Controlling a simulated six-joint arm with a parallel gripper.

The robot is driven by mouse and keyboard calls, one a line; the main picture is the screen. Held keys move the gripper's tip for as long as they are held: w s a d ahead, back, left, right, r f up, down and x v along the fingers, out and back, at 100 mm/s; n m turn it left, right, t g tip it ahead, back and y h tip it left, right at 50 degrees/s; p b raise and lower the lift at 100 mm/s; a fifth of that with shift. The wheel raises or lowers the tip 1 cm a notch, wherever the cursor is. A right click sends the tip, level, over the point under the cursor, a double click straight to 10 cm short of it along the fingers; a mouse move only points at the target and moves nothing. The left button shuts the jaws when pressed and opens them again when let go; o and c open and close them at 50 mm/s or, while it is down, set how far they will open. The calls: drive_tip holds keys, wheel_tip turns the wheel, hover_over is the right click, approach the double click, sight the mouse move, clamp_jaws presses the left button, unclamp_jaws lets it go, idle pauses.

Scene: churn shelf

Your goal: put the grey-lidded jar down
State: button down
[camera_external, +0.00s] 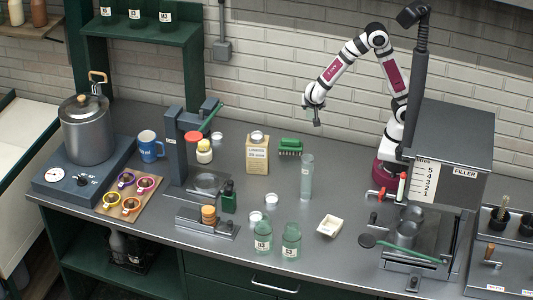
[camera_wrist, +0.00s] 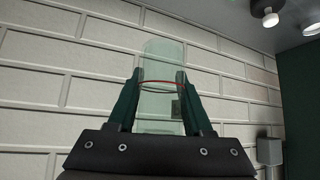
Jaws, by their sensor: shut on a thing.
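My gripper (camera_external: 315,118) is raised above the back of the counter, in front of the brick wall. In the wrist view, my gripper (camera_wrist: 160,100) is shut on a clear, greenish glass jar (camera_wrist: 163,58) with a thin red ring around it. The jar stands out beyond the fingertips, with only wall behind it. I cannot make out a grey lid on it.
A tall glass cylinder (camera_external: 306,178) stands on the counter below my gripper. Nearby are a labelled tan container (camera_external: 257,154), a green brush-like block (camera_external: 290,146), a cream dish (camera_external: 329,226) and two glass jars (camera_external: 263,238) (camera_external: 291,241). The filler (camera_external: 445,150) stands at right. Counter right of the cylinder is clear.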

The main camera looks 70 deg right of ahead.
drive_tip(key=s+d+f+m+g, duration=0.1)
drive_tip(key=s+m+g, duration=0.25)
drive_tip(key=s, duration=0.45)
drive_tip(key=shift+t, duration=0.35)
drive_tip(key=f, duration=1.5)
drive_tip(key=shift+w, duration=0.25)
drive_tip(key=shift+f, duration=0.1)
drive_tip(key=shift+c, duration=1.6)
unclamp_jaws()
drive_tip(key=v, duration=0.7)
drive_tip(key=shift+a, duration=0.25)
